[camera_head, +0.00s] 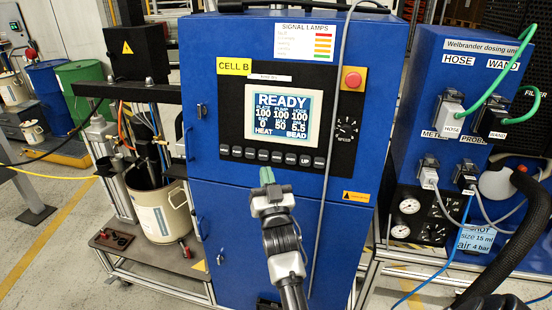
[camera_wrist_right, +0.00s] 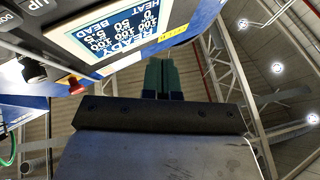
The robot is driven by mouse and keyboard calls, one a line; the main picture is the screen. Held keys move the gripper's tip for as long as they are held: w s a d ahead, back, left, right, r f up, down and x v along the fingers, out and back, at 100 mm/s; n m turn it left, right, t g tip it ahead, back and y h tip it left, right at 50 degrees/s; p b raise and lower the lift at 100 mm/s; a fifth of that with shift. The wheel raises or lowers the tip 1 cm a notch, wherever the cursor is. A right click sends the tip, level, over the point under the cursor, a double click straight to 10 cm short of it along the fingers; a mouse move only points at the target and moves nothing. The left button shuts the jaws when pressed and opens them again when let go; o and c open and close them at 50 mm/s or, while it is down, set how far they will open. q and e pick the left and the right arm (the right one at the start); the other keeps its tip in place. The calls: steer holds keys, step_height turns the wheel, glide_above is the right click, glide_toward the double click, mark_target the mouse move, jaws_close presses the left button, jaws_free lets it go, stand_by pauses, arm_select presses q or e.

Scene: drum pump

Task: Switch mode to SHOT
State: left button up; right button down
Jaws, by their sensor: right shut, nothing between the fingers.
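The blue control cabinet (camera_head: 222,100) labelled CELL B carries a lit display (camera_head: 283,116). The display reads READY, with rows of numbers, and HEAT and BEAD along its bottom. My left gripper is not in view.
A red stop button (camera_head: 353,79) and a dark knob (camera_head: 346,128) sit right of the display. A grey cable hangs down the cabinet front. A blue dosing unit (camera_head: 425,60) with hoses stands at right; a pail (camera_head: 160,212) stands at left.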

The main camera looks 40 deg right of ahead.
mark_target(276, 162)
steer(key=shift+w+d+f+b, duration=0.25)
steer(key=shift+w+d+b, duration=0.4)
steer(key=shift+w+d, duration=0.4)
steer(key=shift+w+d+f+b, duration=0.3)
steer(key=shift+w+d+b, duration=0.4)
steer(key=shift+d, duration=0.4)
steer(key=shift+w+d+f+b, duration=0.25)
steer(key=shift+w+d+b, duration=0.3)
steer(key=shift+w+d, duration=0.55)
steer(key=shift+w+d+f, duration=0.1)
steer(key=shift+w+d, duration=0.1)
steer(key=shift+d, duration=0.1)
steer(key=shift+w+d+b, duration=0.3)
steer(key=shift+b, duration=0.2)
steer(key=shift+s+a, duration=0.15)
stand_by(0.5)
steer(key=shift+s+a+p, duration=0.25)
steer(key=shift+a+p, duration=0.05)
steer(key=shift+p, duration=0.2)
steer(key=shift+s+a, duration=0.2)
